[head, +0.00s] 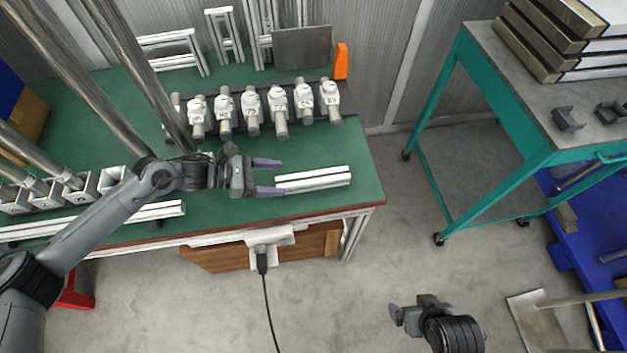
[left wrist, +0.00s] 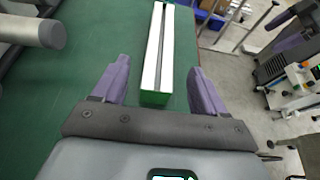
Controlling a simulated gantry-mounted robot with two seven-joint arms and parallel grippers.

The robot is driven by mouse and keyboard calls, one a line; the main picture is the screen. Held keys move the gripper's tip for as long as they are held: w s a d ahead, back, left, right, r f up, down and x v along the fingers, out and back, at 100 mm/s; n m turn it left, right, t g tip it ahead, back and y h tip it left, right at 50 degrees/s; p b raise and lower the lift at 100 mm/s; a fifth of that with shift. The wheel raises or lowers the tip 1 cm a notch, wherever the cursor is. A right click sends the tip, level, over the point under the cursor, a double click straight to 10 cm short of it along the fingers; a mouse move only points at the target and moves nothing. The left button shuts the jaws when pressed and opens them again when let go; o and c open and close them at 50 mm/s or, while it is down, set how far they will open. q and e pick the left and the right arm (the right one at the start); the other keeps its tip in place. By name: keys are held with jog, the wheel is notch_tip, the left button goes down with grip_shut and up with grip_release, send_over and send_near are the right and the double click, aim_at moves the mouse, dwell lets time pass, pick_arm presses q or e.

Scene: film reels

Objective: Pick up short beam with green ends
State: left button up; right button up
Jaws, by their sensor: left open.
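The short beam (head: 313,180) is white with a lengthwise groove and lies on the green table top near its right front corner. Its near end shows a green cap in the left wrist view (left wrist: 155,98); the far end's colour cannot be made out. My left gripper (head: 269,178) is open at the beam's left end, with its purple fingers pointing along the beam. In the left wrist view the beam's green end lies between the two fingers (left wrist: 159,75), with a gap on each side. My right gripper (head: 396,315) is low over the floor, away from the table; its jaw opening is unclear.
A row of several white numbered fittings (head: 252,108) stands behind the beam. A longer white beam (head: 160,211) lies along the table's front edge, left of my gripper. An orange block (head: 341,61) stands at the back right. The green table (head: 358,160) is clear right of the beam.

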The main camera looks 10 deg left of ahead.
aim_at(297, 179)
pick_arm(q)
jog(key=shift+b+x, duration=0.5)
jog(key=shift+x, duration=2.5)
jog(key=c, duration=1.2)
jog(key=shift+c, duration=0.4)
jog(key=shift+r, duration=0.15)
